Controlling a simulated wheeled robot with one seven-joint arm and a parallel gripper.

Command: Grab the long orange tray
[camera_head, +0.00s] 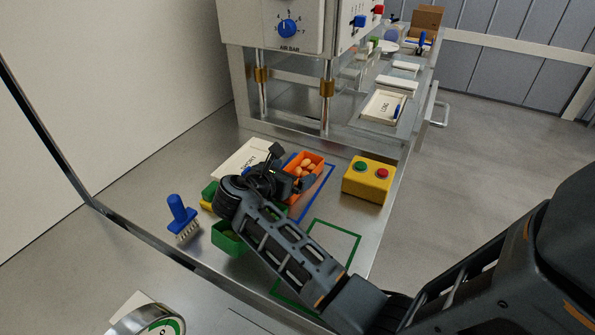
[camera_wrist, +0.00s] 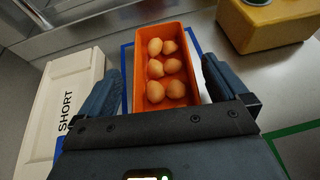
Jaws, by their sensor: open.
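The long orange tray (camera_head: 316,158) stands on the metal counter inside a blue outline and holds several round tan pieces. In the wrist view the orange tray (camera_wrist: 186,43) points away from me, with its near end between the fingers. My gripper (camera_wrist: 158,84) is open, one finger on each side of the tray, with a gap visible on both sides. In the head view my gripper (camera_head: 290,178) is over the near part of the tray, and my arm hides some of it. I cannot tell whether the fingers touch the tray.
A cream "SHORT" box (camera_wrist: 62,110) lies close on the left. A yellow button box (camera_head: 368,180) stands to the right. A green container (camera_head: 228,238) and a blue-handled brush (camera_head: 181,216) are at the left. The green-outlined area (camera_head: 333,240) is partly clear. A machine frame stands behind.

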